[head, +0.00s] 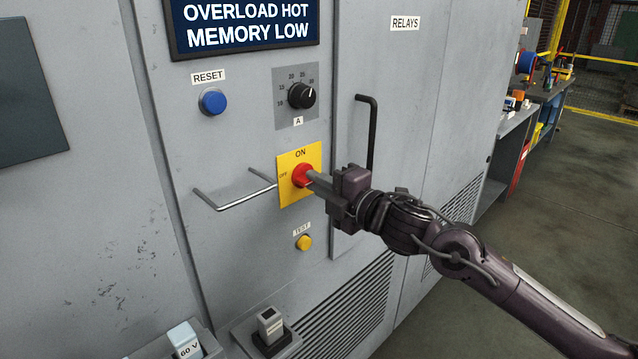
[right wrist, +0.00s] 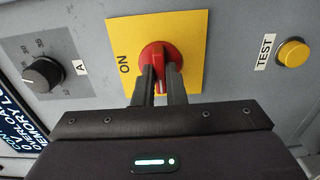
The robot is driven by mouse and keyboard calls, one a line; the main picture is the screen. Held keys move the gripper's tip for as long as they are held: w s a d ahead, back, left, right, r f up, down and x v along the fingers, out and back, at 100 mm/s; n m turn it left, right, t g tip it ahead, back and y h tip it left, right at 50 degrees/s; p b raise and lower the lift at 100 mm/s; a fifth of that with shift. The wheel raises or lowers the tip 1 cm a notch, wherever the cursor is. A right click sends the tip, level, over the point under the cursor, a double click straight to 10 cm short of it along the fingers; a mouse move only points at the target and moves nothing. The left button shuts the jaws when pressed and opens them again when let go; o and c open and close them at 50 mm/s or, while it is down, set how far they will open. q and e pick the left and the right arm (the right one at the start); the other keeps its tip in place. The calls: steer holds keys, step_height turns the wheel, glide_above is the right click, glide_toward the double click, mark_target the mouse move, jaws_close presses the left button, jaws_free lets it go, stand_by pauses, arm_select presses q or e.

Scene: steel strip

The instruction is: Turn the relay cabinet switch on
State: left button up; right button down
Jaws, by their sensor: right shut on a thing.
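The relay cabinet switch is a red rotary knob (head: 302,174) on a yellow plate (head: 291,194) marked ON at the top and OFF at the left. The knob also shows in the right wrist view (right wrist: 158,52), where ON is at the left of the plate. My right gripper (head: 314,180) is shut on the knob, its two fingers (right wrist: 162,80) on either side of the red handle. In the wrist view the handle runs roughly up and down, across the direction of ON. The fingers hide part of it and the OFF mark. My left gripper is not in view.
A metal bar handle (head: 245,199) sticks out left of the plate, and a black door handle (head: 371,130) stands to the right. A black dial (head: 302,96), a blue reset button (head: 213,102) and a yellow test button (head: 304,242) are close by.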

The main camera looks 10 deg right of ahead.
steer(key=shift+m, duration=0.3)
steer(key=shift+m+p, duration=6.45)
steer(key=shift+m, duration=2.25)
steer(key=c, duration=1.5)
jaws_free()
steer(key=shift+s+f, duration=0.1)
